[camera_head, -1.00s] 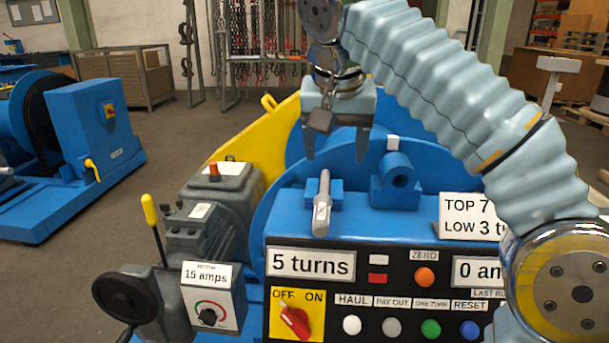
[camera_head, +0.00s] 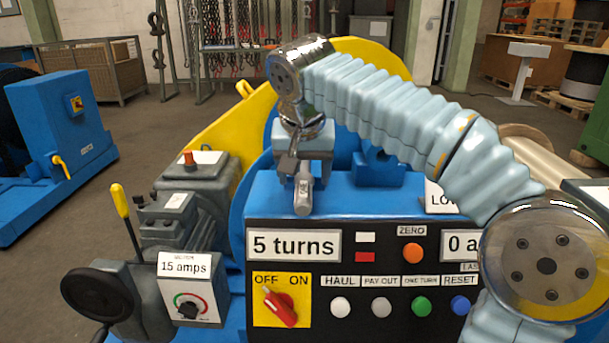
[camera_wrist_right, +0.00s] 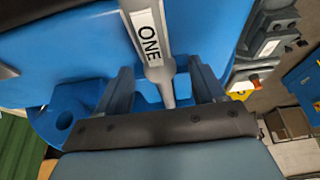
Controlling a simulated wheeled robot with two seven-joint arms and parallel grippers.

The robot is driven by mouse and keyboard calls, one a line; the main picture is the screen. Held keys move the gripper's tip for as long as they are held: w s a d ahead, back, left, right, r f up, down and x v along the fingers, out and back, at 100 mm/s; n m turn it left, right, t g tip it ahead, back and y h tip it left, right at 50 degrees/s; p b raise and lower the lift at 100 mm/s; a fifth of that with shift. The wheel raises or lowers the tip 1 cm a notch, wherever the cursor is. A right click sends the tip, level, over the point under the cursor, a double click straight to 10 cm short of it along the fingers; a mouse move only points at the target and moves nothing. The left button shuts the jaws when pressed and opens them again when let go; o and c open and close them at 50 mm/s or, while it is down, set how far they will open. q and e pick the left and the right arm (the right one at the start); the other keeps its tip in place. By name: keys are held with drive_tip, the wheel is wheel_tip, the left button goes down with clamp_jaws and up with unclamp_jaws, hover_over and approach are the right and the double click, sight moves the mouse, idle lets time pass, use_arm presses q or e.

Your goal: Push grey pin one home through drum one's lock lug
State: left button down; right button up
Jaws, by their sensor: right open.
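The grey pin (camera_head: 303,192) sits on top of the blue housing, pointing towards me. In the right wrist view the pin (camera_wrist_right: 153,50) bears a white label reading ONE. My right gripper (camera_head: 305,172) is over the pin's far part. In the right wrist view my right gripper (camera_wrist_right: 162,76) is open, one finger each side of the pin, with gaps showing. A blue lug (camera_head: 379,167) stands right of the pin, partly covered by my arm; its round hole shows in the right wrist view (camera_wrist_right: 64,121). The pin's far end is hidden. My left gripper is not in view.
The control panel (camera_head: 360,258) with a red switch and several buttons is below the pin. A grey motor unit (camera_head: 190,190) and a yellow-knobbed lever (camera_head: 121,202) stand to the left. A yellow guard (camera_head: 222,128) rises behind. My right arm covers the right side.

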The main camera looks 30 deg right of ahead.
drive_tip(key=shift+f, duration=0.35)
clamp_jaws()
drive_tip(key=shift+r, duration=0.1)
